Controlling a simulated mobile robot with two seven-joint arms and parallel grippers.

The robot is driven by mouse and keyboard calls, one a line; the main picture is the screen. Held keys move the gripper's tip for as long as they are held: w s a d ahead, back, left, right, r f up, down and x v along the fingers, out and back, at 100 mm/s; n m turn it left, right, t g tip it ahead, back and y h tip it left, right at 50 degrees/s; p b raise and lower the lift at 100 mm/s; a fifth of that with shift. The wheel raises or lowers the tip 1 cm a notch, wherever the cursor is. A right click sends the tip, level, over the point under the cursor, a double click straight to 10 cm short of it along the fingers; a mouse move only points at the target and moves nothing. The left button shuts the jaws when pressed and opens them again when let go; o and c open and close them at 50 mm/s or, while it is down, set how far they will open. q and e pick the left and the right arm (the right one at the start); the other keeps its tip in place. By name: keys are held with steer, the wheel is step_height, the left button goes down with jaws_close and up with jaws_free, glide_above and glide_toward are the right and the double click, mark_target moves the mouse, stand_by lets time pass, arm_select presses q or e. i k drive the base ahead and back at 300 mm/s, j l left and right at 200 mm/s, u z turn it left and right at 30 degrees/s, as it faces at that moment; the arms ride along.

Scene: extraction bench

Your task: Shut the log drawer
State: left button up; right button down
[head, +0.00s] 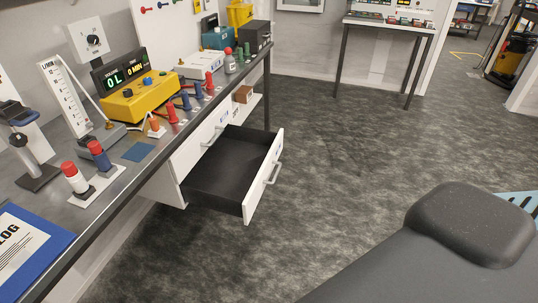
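A white drawer (262,180) with a dark inside is pulled well out from under the bench, and a light bar handle (272,173) is on its front. It looks empty. A white drawer front with a handle (212,136) shows flush in the bench behind the open one. I cannot read a label that marks either as the log drawer. A blue-bordered log sheet or book (28,250) lies on the bench at the lower left. Neither of my grippers is in view.
The bench top (98,205) carries a yellow meter box (142,98), red and blue plugs and a clamp stand (35,170). The dark floor (330,150) in front of the drawer is clear. A small table (390,24) stands at the back.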

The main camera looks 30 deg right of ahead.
mark_target(231, 177)
steer(key=i+l, duration=0.25)
steer(key=l, duration=0.15)
steer(key=i+l, duration=0.2)
steer(key=l, duration=0.2)
steer(key=i+l, duration=0.25)
steer(key=i+l+u, duration=0.1)
steer(key=i+l, duration=0.15)
steer(key=l, duration=0.25)
